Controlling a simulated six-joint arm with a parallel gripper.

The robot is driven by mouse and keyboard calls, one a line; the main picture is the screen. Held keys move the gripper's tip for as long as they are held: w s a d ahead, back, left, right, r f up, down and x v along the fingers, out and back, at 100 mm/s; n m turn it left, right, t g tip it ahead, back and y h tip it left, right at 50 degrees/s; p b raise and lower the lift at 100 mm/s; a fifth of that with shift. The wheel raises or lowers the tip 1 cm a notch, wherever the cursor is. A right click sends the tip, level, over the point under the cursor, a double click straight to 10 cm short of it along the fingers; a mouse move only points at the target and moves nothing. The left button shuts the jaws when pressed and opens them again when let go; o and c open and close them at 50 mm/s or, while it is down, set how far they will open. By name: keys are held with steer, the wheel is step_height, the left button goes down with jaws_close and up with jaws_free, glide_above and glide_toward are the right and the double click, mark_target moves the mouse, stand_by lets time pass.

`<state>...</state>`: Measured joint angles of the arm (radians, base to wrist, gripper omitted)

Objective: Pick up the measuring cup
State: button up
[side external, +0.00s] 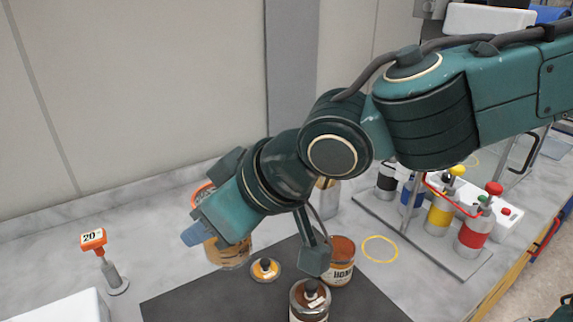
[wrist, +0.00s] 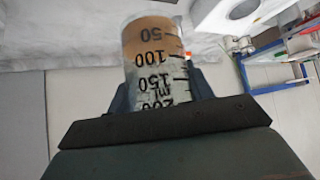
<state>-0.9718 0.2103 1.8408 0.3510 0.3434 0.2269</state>
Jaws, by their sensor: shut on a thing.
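The measuring cup is a clear cylinder with black ml marks and brown contents in its lower part. In the side view its lower end (side external: 229,254) shows below my gripper (side external: 212,225) and an orange-red rim shows behind it. My gripper hides its middle, and it looks tilted. In the wrist view the cup (wrist: 157,65) appears upside down between the two fingers of my gripper (wrist: 160,95), with its upper part hidden by the hand. My gripper is shut on it. I cannot tell whether the cup touches the table.
A dark mat (side external: 200,297) holds brown jars (side external: 340,262) and an orange-topped item (side external: 265,269) right of the cup. A rack of coloured cylinders (side external: 440,215) is at right. A yellow ring (side external: 380,249) marks bare table.

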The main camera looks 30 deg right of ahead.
steer(key=shift+r, duration=0.15)
stand_by(0.5)
steer(key=shift+r, duration=0.65)
steer(key=w+d+r+m+h, duration=0.2)
steer(key=w+d+r+m, duration=0.1)
steer(key=w+d, duration=1.15)
steer(key=w+d+m+t+h, duration=0.1)
steer(key=w+d+m+h, duration=0.2)
steer(key=d, duration=2)
step_height(320, 180, down, 14)
steer(key=w, duration=0.1)
steer(key=shift+w+d+y, duration=0.2)
steer(key=shift+d+y, duration=0.05)
steer(key=shift+y, duration=0.15)
